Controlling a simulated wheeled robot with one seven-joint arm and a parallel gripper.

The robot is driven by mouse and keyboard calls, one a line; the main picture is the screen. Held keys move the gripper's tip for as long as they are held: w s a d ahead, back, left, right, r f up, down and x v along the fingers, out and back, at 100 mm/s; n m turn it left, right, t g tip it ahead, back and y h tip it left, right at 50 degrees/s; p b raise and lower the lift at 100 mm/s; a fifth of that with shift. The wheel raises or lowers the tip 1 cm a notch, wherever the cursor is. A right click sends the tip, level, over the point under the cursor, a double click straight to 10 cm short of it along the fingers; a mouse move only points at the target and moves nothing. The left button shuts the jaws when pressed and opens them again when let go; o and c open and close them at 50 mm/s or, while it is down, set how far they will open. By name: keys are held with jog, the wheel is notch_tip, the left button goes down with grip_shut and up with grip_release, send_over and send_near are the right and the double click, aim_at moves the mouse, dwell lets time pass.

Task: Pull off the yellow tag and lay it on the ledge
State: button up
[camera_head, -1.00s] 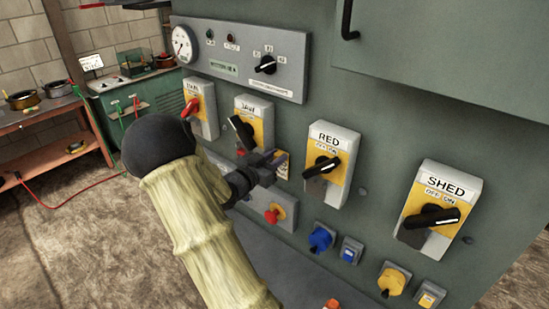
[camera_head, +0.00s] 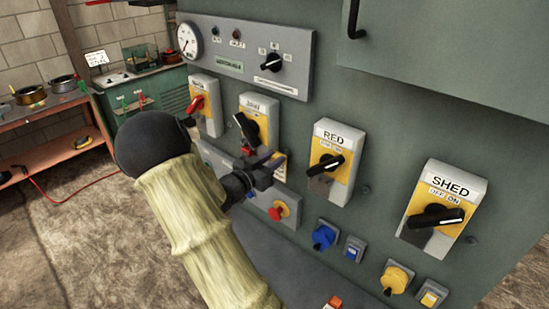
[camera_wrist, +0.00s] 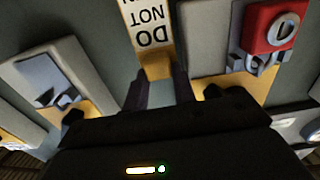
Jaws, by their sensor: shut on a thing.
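The yellow tag (camera_wrist: 152,40) has a white face with "DO NOT" lettering, upside down in the wrist view. My gripper (camera_wrist: 158,90) is shut on its yellow end. In the head view my gripper (camera_head: 270,168) is in front of the panel between the JAW switch (camera_head: 258,107) and the RED switch (camera_head: 334,150), and hides most of the tag. Whether the tag is still attached cannot be told. A grey ledge-like strip (camera_head: 275,260) runs low along the cabinet, partly behind my arm.
A red padlock (camera_wrist: 268,28) hangs close beside the tag. A red button (camera_head: 277,212), a blue knob (camera_head: 323,237) and a yellow knob (camera_head: 396,278) stick out below the switches. The SHED switch (camera_head: 442,208) is to the right. A workbench (camera_head: 45,120) stands far left.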

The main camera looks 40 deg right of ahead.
jog(key=shift+s+a, duration=0.1)
jog(key=shift+a, duration=0.95)
jog(key=w+a+f+n+t+y, duration=0.35)
jog(key=w+a+f+t, duration=0.2)
jog(key=a+f, duration=0.3)
jog(key=w+a+f+n+t+y, duration=0.2)
jog(key=w+a+f+n+t, duration=0.25)
jog(key=a+f+t, duration=0.35)
jog(key=s+a+f+n+t+y, duration=0.1)
jog(key=s+a+f+n+y, duration=0.1)
jog(key=a+f+n+y, duration=0.2)
jog(key=s+a+f+n+t+y, duration=0.2)
jog(key=a+f+n+y, duration=0.3)
jog(key=a+f+y, duration=0.3)
jog(key=s+a+f, duration=0.1)
jog(key=a+f, duration=0.2)
jog(key=f, duration=0.1)
jog(key=shift+s, duration=0.2)
jog(key=shift+w+a+y, duration=0.1)
jog(key=shift+y, duration=0.15)
